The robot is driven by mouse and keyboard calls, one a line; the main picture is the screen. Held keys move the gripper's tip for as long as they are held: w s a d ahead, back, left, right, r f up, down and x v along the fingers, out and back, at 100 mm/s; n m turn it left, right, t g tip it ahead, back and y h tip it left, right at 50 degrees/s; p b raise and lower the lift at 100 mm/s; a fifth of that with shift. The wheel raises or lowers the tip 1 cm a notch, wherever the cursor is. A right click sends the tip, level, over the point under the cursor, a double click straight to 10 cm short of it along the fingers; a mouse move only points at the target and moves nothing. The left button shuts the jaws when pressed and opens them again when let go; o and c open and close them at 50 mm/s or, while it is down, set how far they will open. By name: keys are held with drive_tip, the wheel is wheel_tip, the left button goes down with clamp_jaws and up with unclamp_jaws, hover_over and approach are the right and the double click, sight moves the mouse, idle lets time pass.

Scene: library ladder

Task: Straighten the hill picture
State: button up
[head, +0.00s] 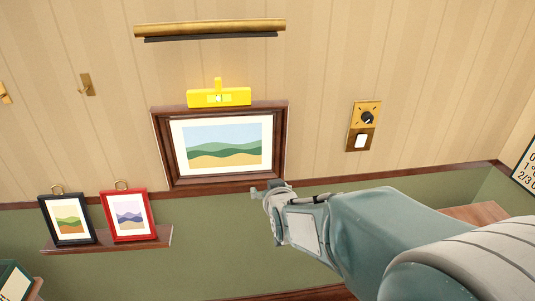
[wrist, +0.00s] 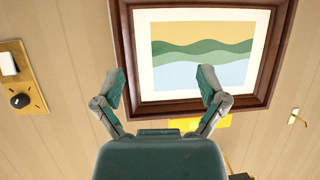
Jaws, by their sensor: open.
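The hill picture (head: 225,143) hangs on the wall in a dark wooden frame, with green and tan hills under a blue sky. A yellow spirit level (head: 219,97) sits along its top edge. In the head view, the frame's top edge rises slightly to the right; I cannot tell its true tilt. My gripper (head: 268,190) is at the frame's lower right corner. The wrist view shows the picture (wrist: 205,55) upside down, with my gripper (wrist: 162,78) open and nothing between its fingers. The fingers overlap the frame and picture in view; I cannot tell whether they touch.
A brass lamp (head: 210,29) is above the picture. A brass dial and switch plate (head: 363,126) is to its right. Small black (head: 68,219) and red (head: 128,215) framed pictures stand on a ledge (head: 165,240) at lower left. An empty brass hook (head: 87,85) is at left.

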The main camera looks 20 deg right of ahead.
sight(280, 162)
drive_tip(key=w+d+f+t+h, duration=0.1)
drive_tip(key=w+d, duration=0.2)
drive_tip(key=w, duration=0.1)
drive_tip(key=w+d+f+m+t+h, duration=0.1)
drive_tip(key=w+d+t, duration=0.1)
drive_tip(key=w, duration=0.3)
drive_tip(key=w+d+f+t, duration=0.1)
drive_tip(key=w+d, duration=0.3)
drive_tip(key=w, duration=0.1)
drive_tip(key=shift+d+f+h, duration=0.15)
drive_tip(key=shift+d+h, duration=0.1)
drive_tip(key=shift+h, duration=0.15)
